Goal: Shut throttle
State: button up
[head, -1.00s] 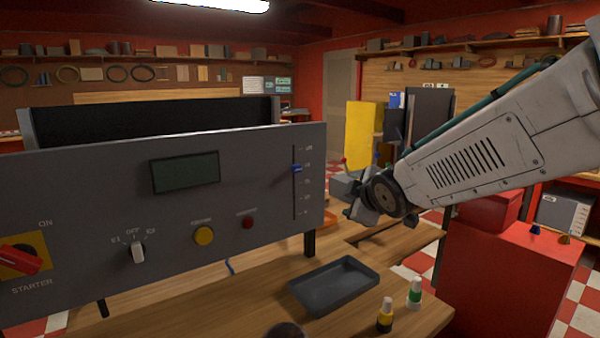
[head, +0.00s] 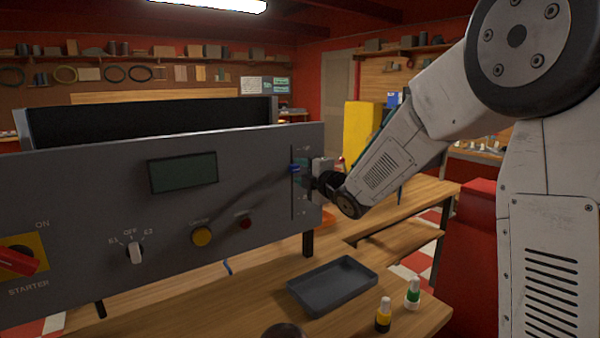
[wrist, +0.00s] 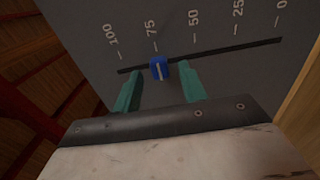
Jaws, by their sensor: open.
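The throttle is a blue slider knob (wrist: 159,70) in a long dark slot (wrist: 225,53) on the grey panel. The scale beside the slot reads 100, 75, 50, 25 and 0, and the knob stands by the 75 mark. In the head view the knob (head: 295,168) sits in the upper part of the upright slot (head: 294,200). My gripper (wrist: 158,78) is open, with one teal finger on each side of the knob and a gap to each. In the head view my gripper (head: 304,173) is at the panel's right end and partly hides the scale.
A dark tray (head: 332,286) and two small bottles (head: 398,305) stand on the wooden bench below.

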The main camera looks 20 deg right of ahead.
aim_at(292, 217)
jog(key=shift+w+a, duration=0.15)
jog(key=shift+w, duration=0.3)
grip_shut()
notch_tip(292, 217, down, 16)
jog(key=shift+s+r, duration=0.1)
jog(key=shift+r, duration=0.1)
jog(key=shift+f, duration=0.1)
grip_release()
